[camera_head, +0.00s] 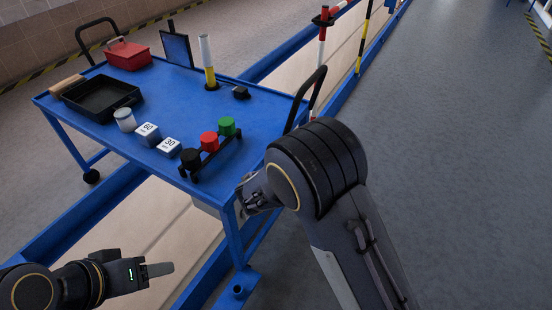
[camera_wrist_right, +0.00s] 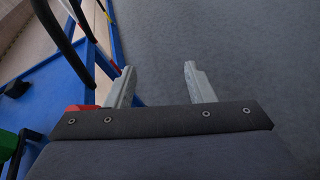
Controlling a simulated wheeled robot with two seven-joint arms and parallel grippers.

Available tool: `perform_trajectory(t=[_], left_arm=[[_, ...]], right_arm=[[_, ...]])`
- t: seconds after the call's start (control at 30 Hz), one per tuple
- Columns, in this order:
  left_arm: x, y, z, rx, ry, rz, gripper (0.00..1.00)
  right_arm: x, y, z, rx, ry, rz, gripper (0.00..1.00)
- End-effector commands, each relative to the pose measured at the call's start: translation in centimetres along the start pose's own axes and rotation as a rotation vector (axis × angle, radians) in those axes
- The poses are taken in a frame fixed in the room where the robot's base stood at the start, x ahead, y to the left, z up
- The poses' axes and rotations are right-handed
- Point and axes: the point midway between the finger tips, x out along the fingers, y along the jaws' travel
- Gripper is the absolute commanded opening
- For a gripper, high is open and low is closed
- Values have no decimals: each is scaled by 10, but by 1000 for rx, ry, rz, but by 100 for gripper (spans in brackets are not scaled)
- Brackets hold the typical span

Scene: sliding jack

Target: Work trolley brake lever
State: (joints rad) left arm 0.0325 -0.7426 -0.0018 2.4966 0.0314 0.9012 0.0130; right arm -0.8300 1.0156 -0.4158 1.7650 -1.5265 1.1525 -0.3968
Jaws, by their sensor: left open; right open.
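The blue trolley (camera_head: 262,101) stands at the left of the head view, with a black handle loop (camera_head: 318,80) at its right end. I cannot make out which part is its brake lever. My left gripper (camera_head: 158,269) is open and empty at lower left, apart from the trolley. My right gripper (camera_wrist_right: 157,78) is open in the right wrist view, with nothing between its fingers. In the head view it is beside the trolley's near right corner, partly hidden by my right arm. The handle loop also shows at the wrist view's upper left (camera_wrist_right: 52,28).
Striped posts (camera_head: 322,38) stand behind. Grey floor at right is clear.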

Motion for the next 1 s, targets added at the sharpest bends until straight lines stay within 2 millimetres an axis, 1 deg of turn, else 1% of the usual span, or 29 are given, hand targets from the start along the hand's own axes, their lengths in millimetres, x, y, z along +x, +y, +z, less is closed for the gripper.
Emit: perform_trajectory(t=[0.03, 0.1, 0.2, 0.3, 0.37, 0.47, 0.57, 0.9, 1.0], left_arm=[[12, -6, 6, 0, 0, 0, 55], [18, -8, 9, 0, 0, 0, 55], [24, -11, 12, 0, 0, 0, 55], [27, -12, 13, 0, 0, 0, 55], [27, -13, 14, 0, 0, 0, 55], [28, -13, 14, 0, 0, 0, 55], [29, -14, 15, 0, 0, 0, 55], [36, -17, 18, 0, 0, 0, 55], [38, -17, 19, 0, 0, 0, 55]], right_arm=[[-6, 19, -30, -92, -59, 88, 49], [-16, 42, -51, -192, -131, 191, 49], [-31, 66, -77, -298, -211, 304, 49], [-42, 80, -92, -359, -260, 373, 49], [-44, 84, -96, -377, -277, 395, 49], [-40, 89, -98, -390, -286, 407, 49], [-28, 95, -95, -388, -285, 405, 49], [32, 123, -82, -385, -284, 403, 49], [45, 130, -80, -385, -283, 404, 49]])
